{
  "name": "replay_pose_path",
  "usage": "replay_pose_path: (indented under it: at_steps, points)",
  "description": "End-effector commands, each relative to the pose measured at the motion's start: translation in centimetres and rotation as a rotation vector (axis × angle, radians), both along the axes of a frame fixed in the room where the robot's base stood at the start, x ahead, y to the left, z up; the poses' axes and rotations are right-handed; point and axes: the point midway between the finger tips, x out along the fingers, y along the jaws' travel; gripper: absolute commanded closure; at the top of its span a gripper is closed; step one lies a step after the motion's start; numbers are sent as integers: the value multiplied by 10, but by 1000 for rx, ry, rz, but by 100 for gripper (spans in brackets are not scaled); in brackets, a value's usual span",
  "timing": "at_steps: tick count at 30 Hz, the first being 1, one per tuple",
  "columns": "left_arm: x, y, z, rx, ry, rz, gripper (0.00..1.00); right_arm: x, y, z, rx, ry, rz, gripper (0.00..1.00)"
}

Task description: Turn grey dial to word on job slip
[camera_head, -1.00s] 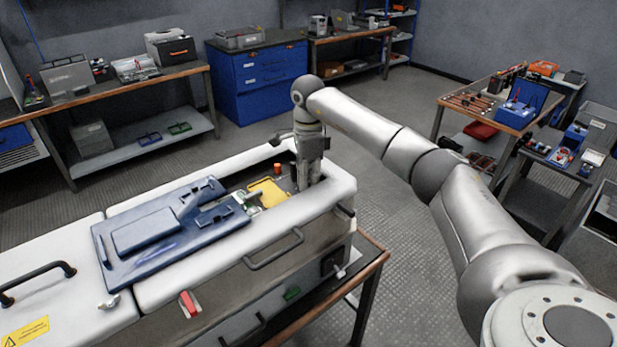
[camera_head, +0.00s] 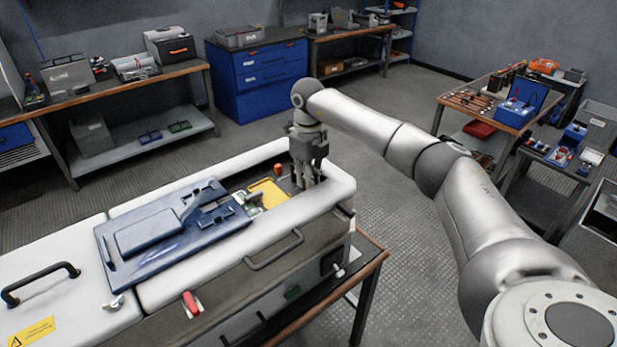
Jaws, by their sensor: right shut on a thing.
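My right gripper (camera_head: 307,181) points down into the open right end of the white cabinet (camera_head: 258,233). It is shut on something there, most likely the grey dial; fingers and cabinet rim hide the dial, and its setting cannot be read. A flat yellow piece (camera_head: 267,193) lies left of the gripper inside the opening. I cannot tell whether it is the job slip, and no word on it is readable. My left gripper is out of view.
A blue panel (camera_head: 150,237) lies across the cabinet top, left of the opening. A small orange part (camera_head: 278,168) stands just left of the gripper. A red handle (camera_head: 192,303) is on the cabinet front. Benches line the back wall; open floor lies behind the cabinet.

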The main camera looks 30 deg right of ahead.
Motion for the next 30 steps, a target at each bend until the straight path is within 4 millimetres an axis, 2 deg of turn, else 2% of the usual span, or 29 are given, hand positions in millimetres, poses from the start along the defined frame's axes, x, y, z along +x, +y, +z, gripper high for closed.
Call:
replay_pose_path:
  at_steps: [15, 30]
  points:
    - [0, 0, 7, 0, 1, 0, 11, 1, -1, 2, 0, -4, -436, 100]
    - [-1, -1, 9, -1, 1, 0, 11, 1, -1, 2, 0, -6, -601, 100]
